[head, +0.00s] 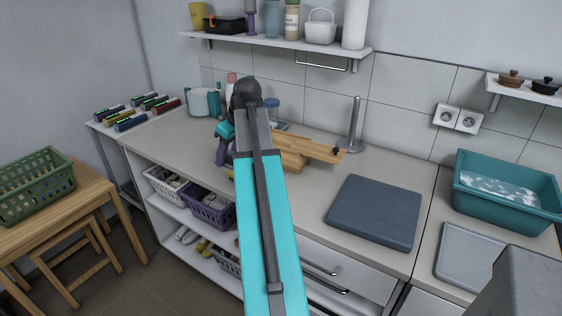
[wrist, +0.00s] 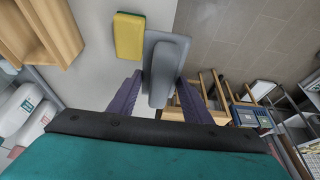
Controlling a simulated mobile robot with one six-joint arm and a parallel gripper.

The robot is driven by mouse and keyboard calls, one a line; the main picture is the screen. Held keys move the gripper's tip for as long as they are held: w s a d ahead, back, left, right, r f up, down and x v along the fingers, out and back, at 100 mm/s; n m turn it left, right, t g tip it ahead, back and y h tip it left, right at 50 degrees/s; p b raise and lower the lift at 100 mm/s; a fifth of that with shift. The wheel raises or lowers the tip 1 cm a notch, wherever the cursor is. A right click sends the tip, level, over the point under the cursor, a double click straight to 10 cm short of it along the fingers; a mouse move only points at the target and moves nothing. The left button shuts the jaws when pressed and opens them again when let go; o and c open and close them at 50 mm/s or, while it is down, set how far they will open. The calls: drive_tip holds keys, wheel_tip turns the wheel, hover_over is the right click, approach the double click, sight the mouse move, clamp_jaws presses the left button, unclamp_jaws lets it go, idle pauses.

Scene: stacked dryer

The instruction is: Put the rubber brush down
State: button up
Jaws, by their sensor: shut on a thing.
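The rubber brush (wrist: 168,52) is a grey, elongated block in the wrist view. My gripper (wrist: 159,80) has its two purple fingers on either side of the brush and is shut on it. The brush overlaps the counter's front edge in this view, with floor seen beyond it; I cannot tell its height above the counter. In the head view my gripper (head: 222,152) is over the front left part of the counter (head: 178,137), and my arm hides most of what is beside it. The brush cannot be made out there.
A yellow and green sponge (wrist: 129,36) lies on the counter close beside the brush. A wooden piece (head: 308,149) stands behind my arm. A dark grey slab (head: 375,211) and a teal basin (head: 507,190) are to the right. Several coloured rolls (head: 140,112) lie at the far left.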

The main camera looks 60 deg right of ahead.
drive_tip(key=s+d+r+b, duration=0.1)
drive_tip(key=s+d+r, duration=0.2)
drive_tip(key=s+d, duration=0.9)
drive_tip(key=shift+d, duration=0.15)
drive_tip(key=w+d+p, duration=0.1)
drive_tip(key=w+d, duration=0.2)
drive_tip(key=d, duration=0.3)
drive_tip(key=w+d+f+p, duration=0.1)
drive_tip(key=w+d+p, duration=0.1)
drive_tip(key=w+d, duration=0.2)
drive_tip(key=d, duration=0.2)
drive_tip(key=shift+w+d+f, duration=0.15)
drive_tip(key=shift+d, duration=0.15)
drive_tip(key=shift+w+d+f+p, duration=0.1)
drive_tip(key=shift+d+f+p, duration=0.1)
drive_tip(key=shift+f+p, duration=0.3)
drive_tip(key=shift+w+d+f+p, duration=0.1)
drive_tip(key=shift+d+f+p, duration=0.05)
drive_tip(key=shift+f, duration=0.6)
drive_tip(key=shift+w+d+f+p, duration=0.1)
drive_tip(key=shift+d+f+p, duration=0.1)
drive_tip(key=shift+f+p, duration=0.3)
drive_tip(key=shift+f+b, duration=0.3)
drive_tip(key=shift+f, duration=0.1)
